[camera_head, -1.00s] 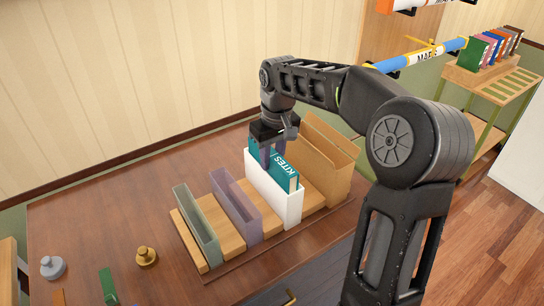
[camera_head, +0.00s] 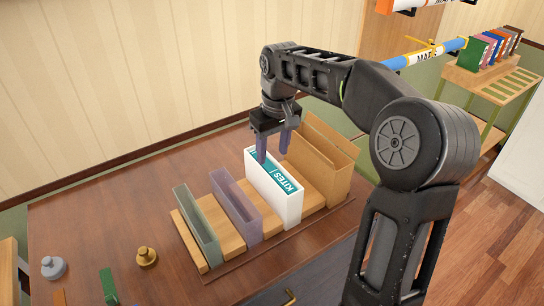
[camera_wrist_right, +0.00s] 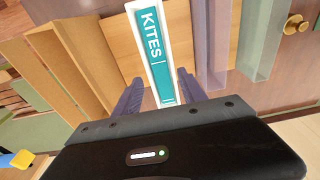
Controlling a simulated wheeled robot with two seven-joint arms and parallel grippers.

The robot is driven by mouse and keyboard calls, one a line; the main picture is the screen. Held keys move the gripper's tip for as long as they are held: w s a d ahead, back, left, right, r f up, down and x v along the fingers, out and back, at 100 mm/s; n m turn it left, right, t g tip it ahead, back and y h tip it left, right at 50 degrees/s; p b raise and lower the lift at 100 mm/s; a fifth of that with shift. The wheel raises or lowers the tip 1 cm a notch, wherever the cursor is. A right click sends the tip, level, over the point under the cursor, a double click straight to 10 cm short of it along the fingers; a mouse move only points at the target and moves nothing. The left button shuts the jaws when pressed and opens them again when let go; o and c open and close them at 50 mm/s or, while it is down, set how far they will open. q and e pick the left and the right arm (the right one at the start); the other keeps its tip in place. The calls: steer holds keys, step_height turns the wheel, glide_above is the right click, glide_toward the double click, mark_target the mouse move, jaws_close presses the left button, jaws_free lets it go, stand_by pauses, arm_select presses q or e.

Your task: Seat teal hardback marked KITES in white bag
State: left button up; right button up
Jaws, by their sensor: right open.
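The teal hardback (camera_head: 287,184) marked KITES stands inside the white bag (camera_head: 283,208). Only its top face with the white letters shows, about level with the bag's rim. In the right wrist view the book (camera_wrist_right: 152,50) lies between the two long walls of the white bag (camera_wrist_right: 167,68). My right gripper (camera_head: 273,148) is open and empty just above the bag, with one finger on each side of the book's line. It also shows in the right wrist view (camera_wrist_right: 160,78), fingers apart. My left gripper is not in view.
A purple holder (camera_head: 236,208) and a grey-green holder (camera_head: 196,228) stand left of the bag on a wooden base. A tan box (camera_head: 325,165) stands close on its right. Grey (camera_head: 53,267) and brass (camera_head: 147,256) knobs sit on the table's left part.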

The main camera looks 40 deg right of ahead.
step_height(320, 180, up, 10)
steer(key=s+p, duration=0.1)
steer(key=p, duration=0.2)
steer(key=shift+f, duration=0.15)
steer(key=shift+s, duration=0.1)
stand_by(0.6)
